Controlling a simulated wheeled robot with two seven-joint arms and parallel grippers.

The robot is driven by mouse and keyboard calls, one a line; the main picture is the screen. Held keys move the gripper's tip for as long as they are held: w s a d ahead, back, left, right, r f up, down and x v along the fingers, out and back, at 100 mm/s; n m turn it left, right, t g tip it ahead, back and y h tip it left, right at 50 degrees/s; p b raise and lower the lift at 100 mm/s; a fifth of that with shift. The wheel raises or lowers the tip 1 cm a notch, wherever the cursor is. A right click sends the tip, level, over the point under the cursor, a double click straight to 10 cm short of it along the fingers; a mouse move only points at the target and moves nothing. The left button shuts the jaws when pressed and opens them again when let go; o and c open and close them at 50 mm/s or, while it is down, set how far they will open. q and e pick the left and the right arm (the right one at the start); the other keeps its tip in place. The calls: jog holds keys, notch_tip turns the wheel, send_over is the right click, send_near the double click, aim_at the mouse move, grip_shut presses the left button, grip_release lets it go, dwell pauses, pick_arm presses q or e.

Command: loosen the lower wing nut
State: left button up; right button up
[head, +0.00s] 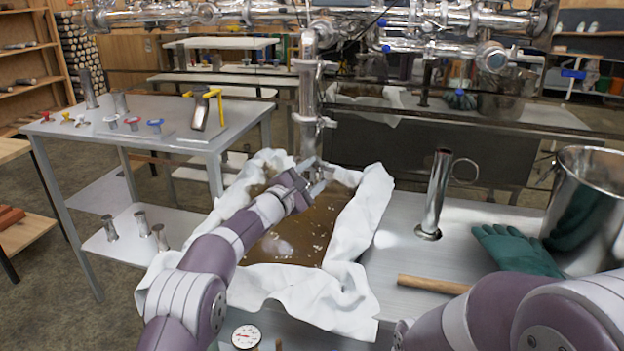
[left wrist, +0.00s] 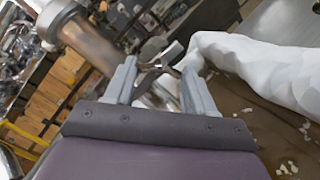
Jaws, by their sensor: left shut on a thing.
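A steel pipe (head: 307,92) comes down over a cloth-lined pan of brown syrup (head: 290,225), with clamps along it. My left gripper (head: 314,178) reaches over the pan to the pipe's lower end. In the left wrist view, its two grey fingers (left wrist: 158,86) close around a small metal wing nut (left wrist: 155,74) beside the pipe (left wrist: 92,42). The nut is partly hidden by the fingers, and its thread cannot be made out. My right arm enters at the lower right of the head view; its gripper is out of frame.
White cloth (head: 362,215) drapes over the pan's rim close to the left gripper. A side table (head: 165,140) is at left.

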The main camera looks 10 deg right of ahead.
pick_arm(q)
jog(key=o, duration=1.1)
jog(key=shift+c, duration=0.2)
jog(key=b+v, duration=0.1)
jog(key=v, duration=1.1)
jog(key=shift+s+a, duration=0.25)
jog(key=shift+s, duration=0.05)
jog(key=shift+f, duration=0.1)
